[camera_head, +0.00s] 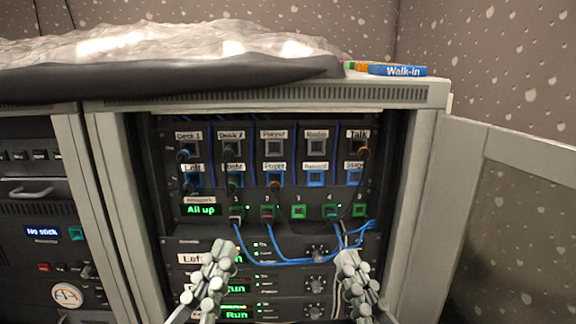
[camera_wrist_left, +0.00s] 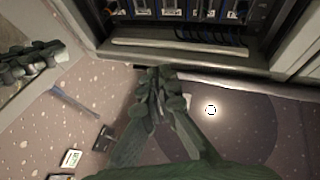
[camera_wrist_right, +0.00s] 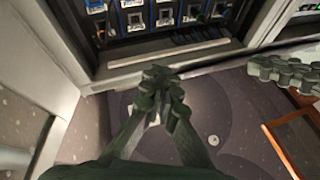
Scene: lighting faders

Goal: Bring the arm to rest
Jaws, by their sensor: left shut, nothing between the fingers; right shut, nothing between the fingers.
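My left gripper (camera_head: 222,262) is shut and empty in front of the lower part of the rack, left of its middle. It also shows shut in the left wrist view (camera_wrist_left: 160,75). My right gripper (camera_head: 348,262) is shut and empty in front of the rack, right of its middle. In the right wrist view its fingertips (camera_wrist_right: 157,75) are together over the floor in front of the rack. Neither gripper visibly holds anything. The rack panel (camera_head: 297,192) stands behind both, with labelled sockets, a green "All up" display (camera_head: 201,210) and blue cables (camera_head: 290,262).
A cabinet frame (camera_head: 418,200) surrounds the rack, with an open door (camera_head: 505,150) at the right. A blue "Walk-in" strip (camera_head: 398,71) lies on top. Another rack with a "No stick" display (camera_head: 42,231) stands at the left. Small items, including a black one (camera_wrist_left: 103,138), lie on the floor.

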